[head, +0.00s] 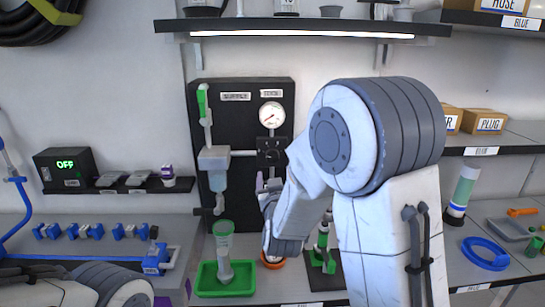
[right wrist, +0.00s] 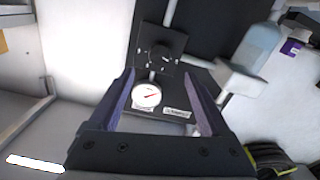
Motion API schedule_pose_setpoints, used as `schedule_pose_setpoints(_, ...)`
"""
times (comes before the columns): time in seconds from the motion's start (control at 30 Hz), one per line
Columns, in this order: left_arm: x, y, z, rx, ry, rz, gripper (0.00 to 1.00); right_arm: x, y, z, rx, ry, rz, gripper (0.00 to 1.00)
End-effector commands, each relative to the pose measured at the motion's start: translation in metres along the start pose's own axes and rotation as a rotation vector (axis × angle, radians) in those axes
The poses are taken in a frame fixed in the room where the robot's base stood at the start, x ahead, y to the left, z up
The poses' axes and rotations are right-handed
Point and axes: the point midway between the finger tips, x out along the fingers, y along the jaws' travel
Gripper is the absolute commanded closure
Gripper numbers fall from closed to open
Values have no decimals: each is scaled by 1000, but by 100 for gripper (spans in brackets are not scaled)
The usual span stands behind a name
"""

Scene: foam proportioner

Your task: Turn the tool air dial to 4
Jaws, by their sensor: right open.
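The tool air dial (head: 270,152) is a small black knob on a square dark plate on the black wall panel (head: 240,92), below a round white gauge (head: 272,115). Its setting is too small to read. In the right wrist view, the dial (right wrist: 160,54) and gauge (right wrist: 147,96) appear upside down, with the gauge framed between the fingers. My right gripper (head: 267,183) is open and empty, just below the dial in the head view and apart from it. Its purple fingers (right wrist: 160,75) point toward the panel. My left arm shows at the lower left; its gripper is out of view.
A supply unit (head: 214,158) with a clear bowl hangs left of the dial. A green tray (head: 225,280) with a clear cylinder stands below. A lit shelf (head: 300,27) runs above. My right arm hides the wall right of the panel.

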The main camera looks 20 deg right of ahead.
Motion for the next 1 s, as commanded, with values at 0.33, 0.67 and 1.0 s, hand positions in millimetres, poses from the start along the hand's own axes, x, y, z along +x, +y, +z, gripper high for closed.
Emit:
schedule_pose_setpoints(0.33,-23,2,-1,0,0,0,100,56,3,-4,-1,3,6,19)
schedule_pose_setpoints(0.67,-36,3,-2,0,0,0,100,98,2,-2,-1,4,3,19)
schedule_pose_setpoints(1.0,-36,3,-2,0,0,0,100,102,2,-1,-1,4,3,19)
